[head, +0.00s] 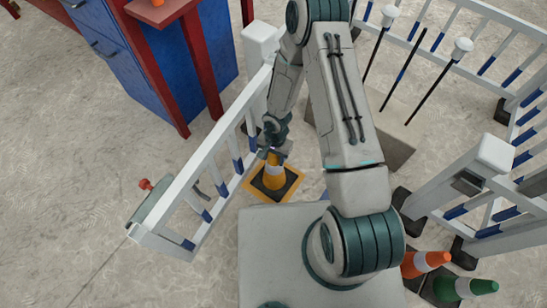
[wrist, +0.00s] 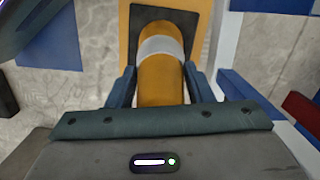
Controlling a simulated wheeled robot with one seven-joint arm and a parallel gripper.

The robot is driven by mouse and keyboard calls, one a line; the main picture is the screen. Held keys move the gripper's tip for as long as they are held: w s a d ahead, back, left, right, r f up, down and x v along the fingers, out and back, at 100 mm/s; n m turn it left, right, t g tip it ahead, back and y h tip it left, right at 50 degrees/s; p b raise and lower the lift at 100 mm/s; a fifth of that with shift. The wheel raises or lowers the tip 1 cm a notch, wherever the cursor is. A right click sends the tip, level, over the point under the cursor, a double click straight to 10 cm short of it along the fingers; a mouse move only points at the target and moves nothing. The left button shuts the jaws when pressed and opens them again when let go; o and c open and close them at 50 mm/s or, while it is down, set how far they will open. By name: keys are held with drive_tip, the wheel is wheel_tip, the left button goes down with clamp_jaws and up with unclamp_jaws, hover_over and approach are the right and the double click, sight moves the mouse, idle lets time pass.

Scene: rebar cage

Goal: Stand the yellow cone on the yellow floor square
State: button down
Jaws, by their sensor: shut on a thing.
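The yellow cone (head: 275,171) has a white band and a dark square base, and looks upright. In the head view its base lies within the outline of the yellow floor square (head: 292,193), whose border shows around it. In the wrist view the cone (wrist: 161,80) stands between my fingers, with the yellow square (wrist: 128,45) beyond its dark base. My gripper (head: 272,154) is shut on the upper part of the cone. I cannot tell whether the base touches the floor.
A white and blue railing (head: 205,165) runs close along the left of the square. A blue cabinet (head: 150,60) with red posts stands behind it. An orange cone (head: 425,262) and a green cone (head: 465,287) are at the lower right. More railing (head: 480,165) stands at right.

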drive_tip(key=shift+f, duration=0.15)
drive_tip(key=c, duration=0.7)
unclamp_jaws()
drive_tip(key=shift+r, duration=0.2)
